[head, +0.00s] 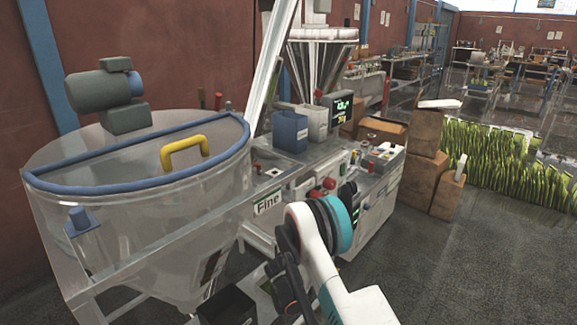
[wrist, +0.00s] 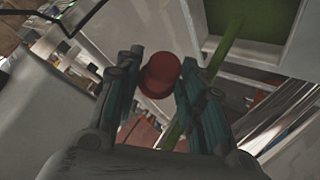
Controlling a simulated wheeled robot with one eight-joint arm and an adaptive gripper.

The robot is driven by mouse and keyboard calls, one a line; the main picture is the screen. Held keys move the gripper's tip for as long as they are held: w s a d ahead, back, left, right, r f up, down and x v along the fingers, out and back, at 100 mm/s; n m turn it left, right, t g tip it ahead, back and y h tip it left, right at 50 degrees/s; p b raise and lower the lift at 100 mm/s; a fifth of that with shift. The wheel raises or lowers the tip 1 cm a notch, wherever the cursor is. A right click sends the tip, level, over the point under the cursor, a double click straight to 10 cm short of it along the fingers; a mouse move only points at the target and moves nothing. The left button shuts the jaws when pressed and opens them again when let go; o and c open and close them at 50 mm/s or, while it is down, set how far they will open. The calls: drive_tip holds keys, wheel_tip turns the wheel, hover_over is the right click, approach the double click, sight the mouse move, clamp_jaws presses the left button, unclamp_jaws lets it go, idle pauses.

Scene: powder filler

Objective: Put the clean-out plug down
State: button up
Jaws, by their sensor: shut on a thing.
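In the wrist view my gripper (wrist: 160,68) is shut on the clean-out plug (wrist: 160,75), a dark red, rounded, cap-like piece. The plug sits between the two dark green fingers, near their tips. In the head view my white and teal arm reaches in at the lower middle, in front of the machine. There I cannot clearly make out my fingers or the plug.
A large clear hopper (head: 140,235) with a blue rim and yellow handle (head: 185,151) stands at the left. The machine's worktop bears a blue bin (head: 290,131) and a white bin (head: 313,122). Cardboard boxes (head: 425,155) stand right of it. Open floor (head: 480,260) lies at the lower right.

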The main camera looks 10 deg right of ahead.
wheel_tip(320, 180, down, 11)
drive_tip(key=b, duration=0.4)
drive_tip(key=shift+w+r, duration=0.1)
drive_tip(key=shift+r, duration=0.2)
drive_tip(key=o, duration=1.1)
